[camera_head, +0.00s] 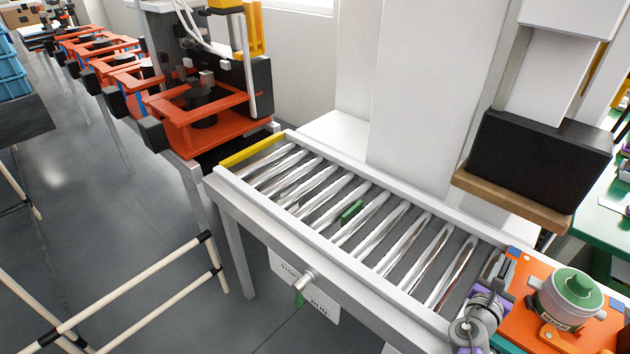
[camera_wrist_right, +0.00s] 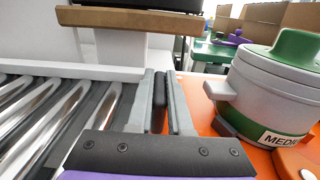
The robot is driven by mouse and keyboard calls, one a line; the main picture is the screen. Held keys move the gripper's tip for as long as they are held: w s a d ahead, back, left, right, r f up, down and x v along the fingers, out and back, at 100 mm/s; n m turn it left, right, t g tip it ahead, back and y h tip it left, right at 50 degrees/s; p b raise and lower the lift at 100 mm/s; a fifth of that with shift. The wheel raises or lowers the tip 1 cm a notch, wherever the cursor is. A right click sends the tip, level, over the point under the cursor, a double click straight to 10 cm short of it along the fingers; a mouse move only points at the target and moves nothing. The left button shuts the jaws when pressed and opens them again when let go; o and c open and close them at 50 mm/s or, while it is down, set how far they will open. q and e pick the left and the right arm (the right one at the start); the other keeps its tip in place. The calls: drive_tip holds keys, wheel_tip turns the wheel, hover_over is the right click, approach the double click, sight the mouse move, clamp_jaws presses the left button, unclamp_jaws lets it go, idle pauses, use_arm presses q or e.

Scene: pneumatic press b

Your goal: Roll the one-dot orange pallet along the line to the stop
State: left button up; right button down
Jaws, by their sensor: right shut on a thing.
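The orange pallet (camera_head: 517,325) lies at the near right end of the roller line (camera_head: 300,222). It carries a grey and green pot with a label starting "MEDI". The pallet also shows in the right wrist view (camera_wrist_right: 258,158). A green tab (camera_head: 351,212) sits between the rollers midway. A yellow bar (camera_head: 252,150) crosses the far end. My left gripper is not in view.
The rollers left of the pallet are bare, between two grey rails. A STOP/RUN plate (camera_head: 305,290) with a knob hangs on the front side. Orange pallets stand by the press (camera_head: 205,100) beyond the far end. A black box (camera_head: 540,155) overhangs the back rail.

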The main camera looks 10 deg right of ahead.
drive_tip(key=shift+s+d, duration=0.95)
drive_tip(key=shift+s, duration=0.2)
drive_tip(key=c, duration=0.8)
unclamp_jaws()
drive_tip(key=shift+o, duration=0.2)
drive_tip(key=shift+f, duration=0.1)
